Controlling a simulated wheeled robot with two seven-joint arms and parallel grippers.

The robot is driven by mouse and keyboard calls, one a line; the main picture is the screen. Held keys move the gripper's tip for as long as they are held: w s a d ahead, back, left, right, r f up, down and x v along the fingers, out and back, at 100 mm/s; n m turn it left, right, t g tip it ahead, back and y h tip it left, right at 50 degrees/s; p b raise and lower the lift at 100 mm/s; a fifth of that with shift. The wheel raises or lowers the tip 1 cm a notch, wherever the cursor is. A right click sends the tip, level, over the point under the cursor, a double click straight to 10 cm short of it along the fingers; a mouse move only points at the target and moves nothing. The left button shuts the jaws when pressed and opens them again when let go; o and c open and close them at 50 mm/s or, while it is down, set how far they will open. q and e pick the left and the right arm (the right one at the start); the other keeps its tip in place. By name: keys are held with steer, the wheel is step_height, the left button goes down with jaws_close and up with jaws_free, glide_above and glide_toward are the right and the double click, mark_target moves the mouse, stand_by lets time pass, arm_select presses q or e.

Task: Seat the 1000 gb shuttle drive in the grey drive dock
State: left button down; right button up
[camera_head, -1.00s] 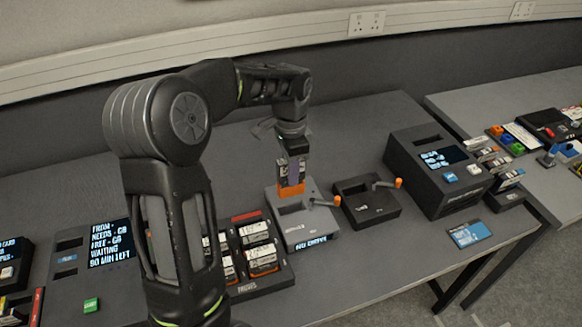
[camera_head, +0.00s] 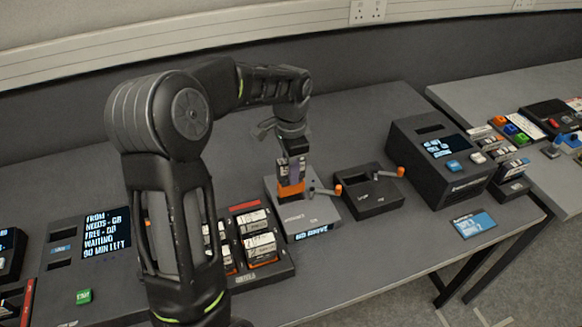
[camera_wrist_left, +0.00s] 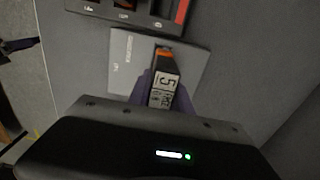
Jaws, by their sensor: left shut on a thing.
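My left gripper (camera_head: 293,158) is shut on a shuttle drive with an orange end (camera_head: 290,188). The drive is upright at the back part of the grey drive dock (camera_head: 318,217), its orange end at the slot. How deep it sits I cannot tell. The dock's front display appears to read "NO DRIVE". In the left wrist view the drive (camera_wrist_left: 163,88) is between the purple fingers (camera_wrist_left: 162,98), over the dock (camera_wrist_left: 122,62). Its label shows a large "5"; the rest is not clearly legible. My right gripper is not in view.
A black dock (camera_head: 370,203) with an orange-tipped lever stands close on the right. A tray of drives (camera_head: 268,270) is close on the left. A larger dark unit with a screen (camera_head: 440,160) stands further right. The table behind the docks is clear.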

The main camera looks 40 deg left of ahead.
arm_select(q)
steer(key=shift+f+b, duration=0.35)
steer(key=shift+f, duration=0.55)
steer(key=shift+f+b, duration=0.45)
steer(key=shift+f, duration=0.5)
stand_by(1.4)
steer(key=shift+f, duration=0.3)
stand_by(0.4)
